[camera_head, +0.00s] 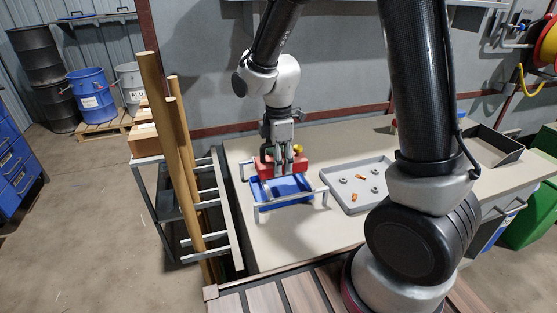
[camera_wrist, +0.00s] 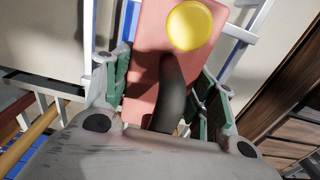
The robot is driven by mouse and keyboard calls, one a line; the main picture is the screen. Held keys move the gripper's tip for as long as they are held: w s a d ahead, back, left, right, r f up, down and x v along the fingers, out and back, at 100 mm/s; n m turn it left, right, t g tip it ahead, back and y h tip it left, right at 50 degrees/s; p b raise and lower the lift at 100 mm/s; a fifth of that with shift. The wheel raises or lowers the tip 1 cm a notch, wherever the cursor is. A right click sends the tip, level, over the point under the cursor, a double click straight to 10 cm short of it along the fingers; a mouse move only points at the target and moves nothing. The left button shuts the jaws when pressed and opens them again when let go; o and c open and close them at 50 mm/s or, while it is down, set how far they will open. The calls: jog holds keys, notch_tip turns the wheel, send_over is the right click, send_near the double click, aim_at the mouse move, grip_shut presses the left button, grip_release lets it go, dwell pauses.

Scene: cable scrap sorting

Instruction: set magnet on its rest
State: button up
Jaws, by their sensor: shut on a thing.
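The magnet is a red block (camera_head: 297,163) with a dark handle and a yellow disc on top. It also shows large in the wrist view (camera_wrist: 152,40). My gripper (camera_head: 279,169) points down and is shut on the magnet; in the wrist view its green-padded fingers (camera_wrist: 165,88) lie on both sides of the dark handle. The magnet is over the far part of a blue tray (camera_head: 291,188) with grey handle rails. I cannot tell whether its underside touches anything. No separate rest can be made out.
A grey tray (camera_head: 359,208) with several washers and copper-coloured scraps lies to the right. A dark-rimmed open box (camera_head: 495,148) stands further right. Upright wooden poles (camera_head: 173,150) and a rack stand left of the table. The tabletop left of the blue tray is clear.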

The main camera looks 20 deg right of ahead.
jog(key=o, duration=1.8)
